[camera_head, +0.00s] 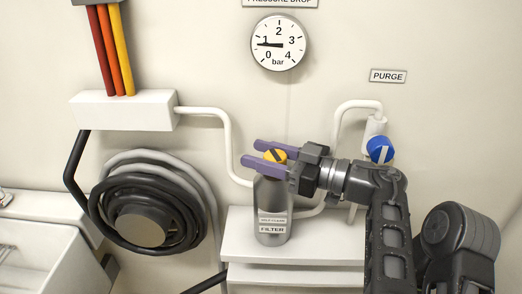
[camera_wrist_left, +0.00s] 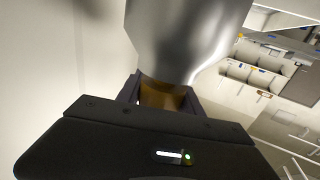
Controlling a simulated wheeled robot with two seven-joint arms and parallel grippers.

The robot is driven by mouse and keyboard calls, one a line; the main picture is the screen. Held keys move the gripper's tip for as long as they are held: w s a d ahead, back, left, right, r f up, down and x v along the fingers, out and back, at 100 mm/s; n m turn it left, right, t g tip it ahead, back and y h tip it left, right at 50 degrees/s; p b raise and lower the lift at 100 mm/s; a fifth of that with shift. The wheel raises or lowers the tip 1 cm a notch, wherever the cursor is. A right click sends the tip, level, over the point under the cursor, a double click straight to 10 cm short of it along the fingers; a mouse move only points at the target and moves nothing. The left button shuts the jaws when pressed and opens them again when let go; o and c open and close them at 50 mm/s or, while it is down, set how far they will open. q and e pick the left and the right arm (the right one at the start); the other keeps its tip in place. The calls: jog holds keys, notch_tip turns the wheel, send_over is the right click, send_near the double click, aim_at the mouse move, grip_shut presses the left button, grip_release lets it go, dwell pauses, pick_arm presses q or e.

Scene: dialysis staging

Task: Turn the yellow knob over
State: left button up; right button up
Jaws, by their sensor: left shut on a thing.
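The yellow knob (camera_head: 275,156), with a dark bar across its face, sits on top of the grey metal filter canister (camera_head: 271,205), which stands upright on a white ledge. My left gripper (camera_head: 262,153) has its purple fingers on either side of the knob and is shut on it. In the left wrist view the knob (camera_wrist_left: 163,97) is a dim amber piece between the fingers, partly hidden by the gripper body, and the canister (camera_wrist_left: 185,35) fills the area beyond it. My right gripper is not in view.
A blue valve knob (camera_head: 380,150) under the PURGE label (camera_head: 388,76) is close behind my arm. White pipes run beside the canister. A round gauge (camera_head: 279,43) reads near 1 bar. A coiled black hose (camera_head: 147,205) hangs at left. The white ledge (camera_head: 330,245) is clear right of the canister.

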pick_arm(q)
jog(key=shift+d+r, duration=0.15)
jog(key=shift+r, duration=0.05)
jog(key=o, duration=1.1)
jog(key=shift+o, duration=1.4)
notch_tip(320, 180, up, 10)
jog(key=p, duration=0.6)
jog(key=shift+f, duration=0.1)
